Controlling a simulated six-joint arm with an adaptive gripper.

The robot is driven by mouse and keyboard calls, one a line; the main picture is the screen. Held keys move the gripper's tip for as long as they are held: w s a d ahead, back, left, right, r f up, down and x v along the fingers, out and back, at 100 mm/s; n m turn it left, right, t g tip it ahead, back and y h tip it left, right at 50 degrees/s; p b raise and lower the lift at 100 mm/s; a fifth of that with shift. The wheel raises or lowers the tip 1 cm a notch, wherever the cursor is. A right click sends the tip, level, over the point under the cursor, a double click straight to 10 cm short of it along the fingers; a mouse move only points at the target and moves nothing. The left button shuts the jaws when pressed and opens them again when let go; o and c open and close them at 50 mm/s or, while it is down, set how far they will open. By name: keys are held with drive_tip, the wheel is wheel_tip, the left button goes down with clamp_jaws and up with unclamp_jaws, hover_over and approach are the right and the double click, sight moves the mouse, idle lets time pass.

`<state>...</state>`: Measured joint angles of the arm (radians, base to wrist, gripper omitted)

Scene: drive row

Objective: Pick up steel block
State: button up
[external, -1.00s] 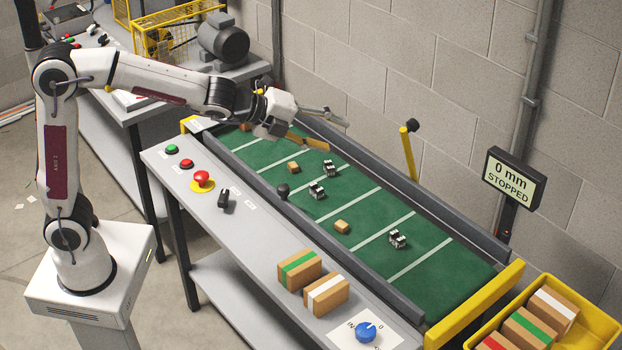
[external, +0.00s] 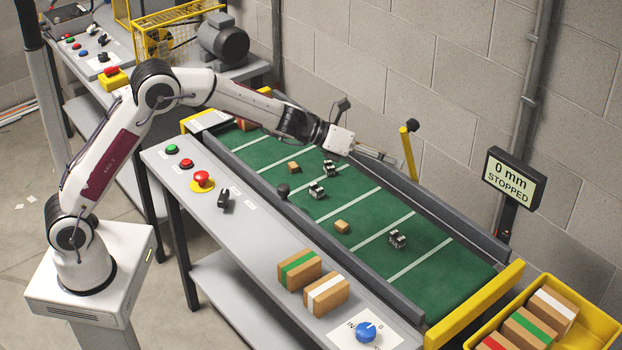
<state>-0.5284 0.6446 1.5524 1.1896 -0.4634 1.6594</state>
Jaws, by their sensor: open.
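Several small blocks lie on the green conveyor belt (external: 318,217). Three look dark and silvery, like steel: one near the far rail (external: 329,168), one mid-belt (external: 316,190) and one closer to the near end (external: 397,239). Which of them is meant cannot be told from the picture. My gripper (external: 390,159) is open and empty. It reaches over the far side of the belt, above and to the right of the far steel block, touching none of the blocks. Its finger gap is hard to make out at this size.
Small wooden blocks (external: 342,226) share the belt. Dark rails run along both sides, and a yellow post (external: 408,152) stands by the far rail near my gripper. A yellow bin (external: 600,325) holds striped boxes at lower right.

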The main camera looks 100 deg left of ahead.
wheel_tip(320, 180, down, 10)
drive_tip(key=a+m+h, duration=0.2)
drive_tip(key=m+h, duration=0.1)
drive_tip(key=m, duration=0.3)
drive_tip(key=m+g+h, duration=0.2)
drive_tip(key=m+h, duration=0.1)
drive_tip(key=m, duration=0.2)
approach(393, 233)
drive_tip(key=shift+x, duration=1.25)
drive_tip(key=shift+f, duration=0.1)
drive_tip(key=shift+x, duration=1.25)
drive_tip(key=shift+f+x, duration=0.2)
drive_tip(key=shift+x, duration=2.35)
drive_tip(key=shift+s+d, duration=0.1)
clamp_jaws()
